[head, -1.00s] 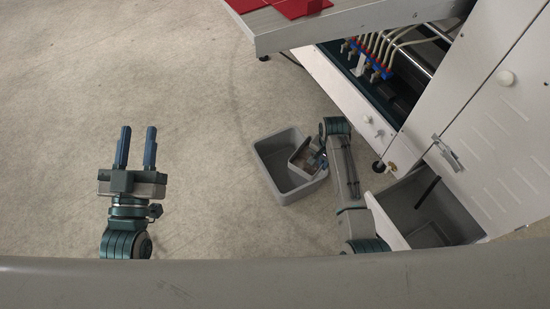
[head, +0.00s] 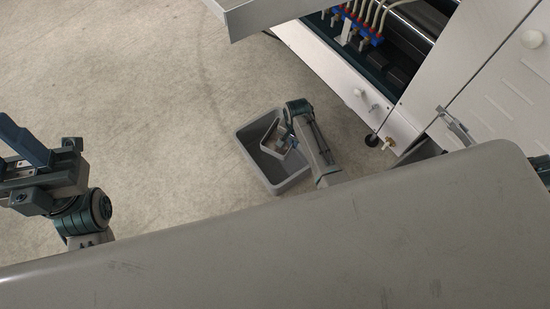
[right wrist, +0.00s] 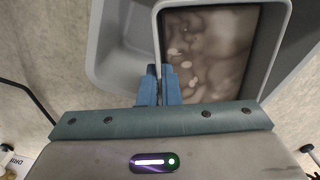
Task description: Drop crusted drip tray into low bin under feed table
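The drip tray (right wrist: 210,55) is a small grey open tray with a blotchy brown crust inside, seen in the right wrist view. My right gripper (right wrist: 158,88) is shut on its left wall. In the head view the tray (head: 267,134) is tilted within the outline of the low grey bin's mouth; whether it touches the bin is unclear. The bin (head: 248,156) stands on the floor, and its wall also shows in the right wrist view (right wrist: 100,55). My left gripper (head: 24,142) is empty at the left edge, partly cut off, its fingers apart a second ago.
The feed table's corner (head: 255,15) juts in at the top. The white machine cabinet (head: 475,75) with hoses stands to the right of the bin. Open floor (head: 130,90) lies to the left. My own grey body covers the bottom of the head view.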

